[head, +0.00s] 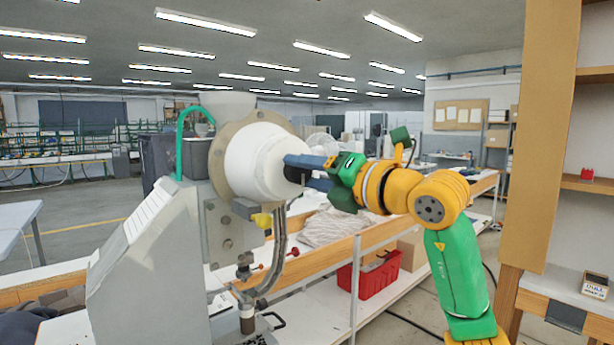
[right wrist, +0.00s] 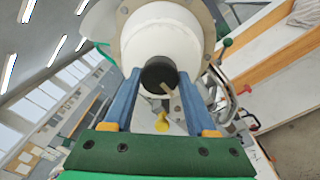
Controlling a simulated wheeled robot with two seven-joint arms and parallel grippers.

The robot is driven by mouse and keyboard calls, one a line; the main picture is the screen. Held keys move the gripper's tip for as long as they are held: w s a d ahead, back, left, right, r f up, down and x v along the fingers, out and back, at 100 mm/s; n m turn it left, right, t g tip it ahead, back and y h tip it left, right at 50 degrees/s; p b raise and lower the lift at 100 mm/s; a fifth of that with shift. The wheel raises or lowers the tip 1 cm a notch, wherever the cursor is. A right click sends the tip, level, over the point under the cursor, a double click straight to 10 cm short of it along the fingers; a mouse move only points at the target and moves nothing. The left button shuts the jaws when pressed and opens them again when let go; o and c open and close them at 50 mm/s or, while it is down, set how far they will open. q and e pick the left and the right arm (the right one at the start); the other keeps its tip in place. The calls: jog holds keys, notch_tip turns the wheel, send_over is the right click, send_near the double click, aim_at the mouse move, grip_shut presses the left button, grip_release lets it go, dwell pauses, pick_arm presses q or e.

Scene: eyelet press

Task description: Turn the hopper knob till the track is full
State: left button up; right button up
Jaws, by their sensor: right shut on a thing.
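The hopper (head: 262,162) is a white drum on the grey eyelet press (head: 150,262), facing right in the head view. Its black knob (right wrist: 158,74) sits at the middle of the drum's end in the right wrist view, with a pale mark on it. My right gripper (head: 297,172) has its two blue fingers on either side of the knob and is shut on it. The curved grey track (head: 274,262) runs down below the drum. How full the track is cannot be told. My left gripper is not in view.
A yellow part (head: 262,220) sticks out below the drum. Red-tipped levers (head: 293,252) stand beside the track. A red bin (head: 370,277) is on the bench's lower shelf. A wooden shelf unit (head: 546,140) stands at the right.

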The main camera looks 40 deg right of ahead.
jog(key=m+b, duration=0.1)
jog(key=m, duration=0.4)
jog(key=shift+m+b, duration=0.4)
jog(key=shift+m, duration=2.2)
jog(key=o, duration=1.4)
jog(key=shift+w+a, duration=0.1)
jog(key=s+b, duration=0.1)
jog(key=s, duration=0.3)
jog(key=s+b, duration=0.1)
jog(key=s, duration=0.2)
jog(key=shift+d+f+b, duration=0.15)
jog(key=shift+d+b, duration=0.2)
jog(key=shift+d, duration=0.05)
